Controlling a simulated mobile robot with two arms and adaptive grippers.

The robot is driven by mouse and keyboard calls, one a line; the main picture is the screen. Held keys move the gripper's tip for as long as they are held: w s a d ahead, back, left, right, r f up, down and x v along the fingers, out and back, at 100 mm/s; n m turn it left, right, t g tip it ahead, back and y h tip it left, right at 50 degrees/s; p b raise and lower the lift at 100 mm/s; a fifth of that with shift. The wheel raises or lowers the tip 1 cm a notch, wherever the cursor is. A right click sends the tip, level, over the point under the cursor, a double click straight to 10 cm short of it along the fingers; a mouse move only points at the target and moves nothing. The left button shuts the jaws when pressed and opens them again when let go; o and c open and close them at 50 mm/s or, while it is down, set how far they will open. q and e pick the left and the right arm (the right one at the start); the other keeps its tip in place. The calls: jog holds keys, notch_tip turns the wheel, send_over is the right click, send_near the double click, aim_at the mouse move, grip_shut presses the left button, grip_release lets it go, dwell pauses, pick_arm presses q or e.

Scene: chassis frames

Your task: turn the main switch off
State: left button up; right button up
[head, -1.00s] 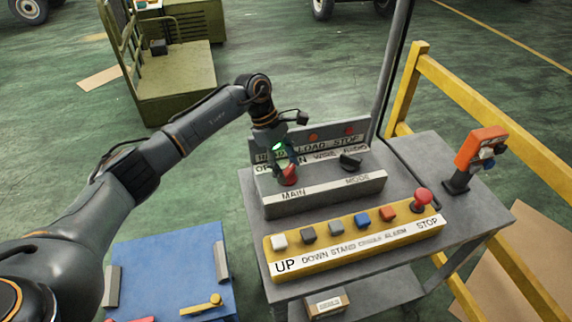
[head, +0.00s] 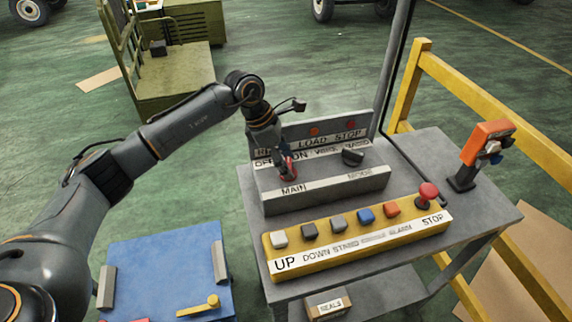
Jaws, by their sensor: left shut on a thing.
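The red main switch (head: 291,171) sits on the grey switch box (head: 335,189) above the label MAIN, with OFF and ON lettering behind it. My left gripper (head: 285,166) comes down from above and is shut on the red switch, hiding much of it. Which way the switch points I cannot tell. The black mode switch (head: 352,157) is to its right, apart from the gripper. My right gripper is not in view.
A yellow button panel (head: 350,240) with several buttons and a red stop knob (head: 427,193) lies in front of the box. An orange handset (head: 485,145) stands at the right. A blue box (head: 170,265) is at lower left. A yellow railing (head: 480,95) runs behind.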

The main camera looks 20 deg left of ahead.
pick_arm(q)
jog(key=n+b, duration=0.1)
jog(key=n, duration=0.1)
jog(key=n+t+y+b, duration=0.1)
jog(key=n+b, duration=0.1)
jog(key=n+t+b, duration=0.1)
jog(key=n, duration=0.1)
jog(key=shift+s+d+f+b, duration=0.1)
jog(key=shift+s+f+b, duration=0.05)
jog(key=shift+f+b, duration=0.15)
jog(key=n+y+b, duration=0.1)
jog(key=n, duration=0.1)
jog(key=n+b, duration=0.2)
jog(key=shift+d+r+t+y, duration=0.1)
jog(key=shift+t+y, duration=0.3)
jog(key=shift+s+r+n+y+b, duration=0.1)
jog(key=shift+n+y+b, duration=0.3)
jog(key=shift+n+b, duration=0.6)
jog(key=shift+n, duration=0.3)
jog(key=o, duration=1.2)
jog(key=shift+c, duration=0.2)
jog(key=shift+r, duration=0.1)
jog(key=v, duration=1.2)
